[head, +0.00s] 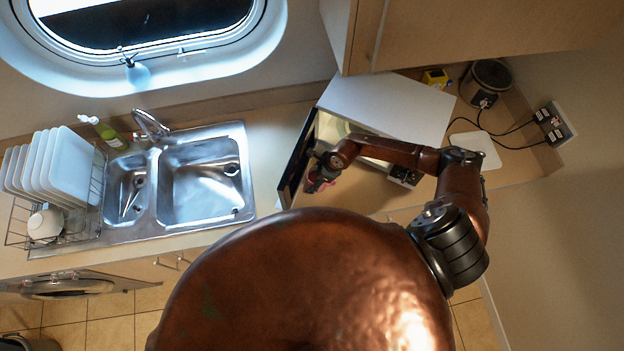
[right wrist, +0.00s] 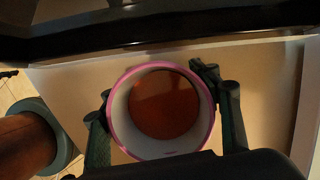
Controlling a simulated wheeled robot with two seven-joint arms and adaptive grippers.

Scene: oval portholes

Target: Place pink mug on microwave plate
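The pink mug (head: 318,186) is in front of the open microwave (head: 390,102), mostly hidden by my right gripper (head: 324,174). In the right wrist view, the mug (right wrist: 117,112) shows a pink rim, a pale inside and a brown bottom or contents. The fingers of my right gripper (right wrist: 150,82) lie against both sides of it, shut on it. The microwave door (head: 296,158) stands open to the left. Part of the lit interior shows, but I cannot make out the plate clearly. My left gripper is not in view.
A double sink (head: 200,178) is left of the microwave. A dish rack (head: 88,222) with white plates and a white cup (head: 45,222) stands at far left. A cabinet (head: 480,35) overhangs the microwave. A dark pot (head: 487,82) and cables are at back right.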

